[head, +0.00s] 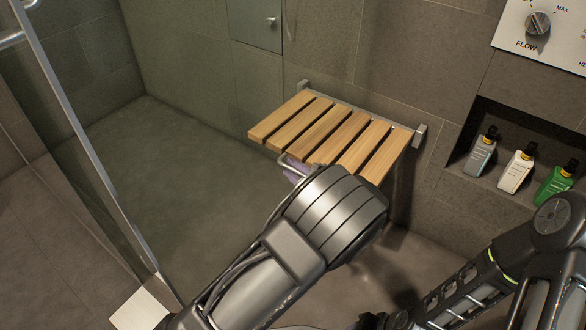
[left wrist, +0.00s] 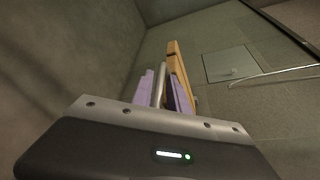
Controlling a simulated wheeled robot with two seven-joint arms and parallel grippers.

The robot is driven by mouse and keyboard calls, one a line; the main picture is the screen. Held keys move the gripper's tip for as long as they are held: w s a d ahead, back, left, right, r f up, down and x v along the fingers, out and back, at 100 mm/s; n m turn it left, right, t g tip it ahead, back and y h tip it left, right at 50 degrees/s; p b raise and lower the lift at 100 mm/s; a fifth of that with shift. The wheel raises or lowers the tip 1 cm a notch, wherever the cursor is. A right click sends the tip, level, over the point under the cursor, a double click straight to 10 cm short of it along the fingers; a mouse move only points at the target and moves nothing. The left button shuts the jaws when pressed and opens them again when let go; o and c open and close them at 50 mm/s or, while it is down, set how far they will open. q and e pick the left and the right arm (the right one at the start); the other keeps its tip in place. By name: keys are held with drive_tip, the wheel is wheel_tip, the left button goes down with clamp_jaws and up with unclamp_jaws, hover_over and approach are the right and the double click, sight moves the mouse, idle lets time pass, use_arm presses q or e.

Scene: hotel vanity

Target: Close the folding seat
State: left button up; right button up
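The folding seat (head: 322,130) has several light wooden slats and is mounted on the tiled wall. It is folded down, roughly level. A thin metal bar (head: 283,161) shows at its front left edge. My left gripper (head: 295,171) is at that front edge, mostly hidden behind my wrist. In the left wrist view, its lavender fingers (left wrist: 163,92) stand apart, with the metal bar (left wrist: 159,84) between them and the wooden seat edge (left wrist: 176,62) close by. Contact is not clear.
A wall niche at the right holds a grey bottle (head: 481,152), a white bottle (head: 517,172) and a green bottle (head: 554,184). A control panel with a flow knob (head: 538,23) is above. A glass door's metal edge (head: 95,155) stands left. The floor left of the seat is clear.

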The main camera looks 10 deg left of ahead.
use_arm(q)
drive_tip(key=shift+c, duration=0.2)
clamp_jaws()
idle(1.1)
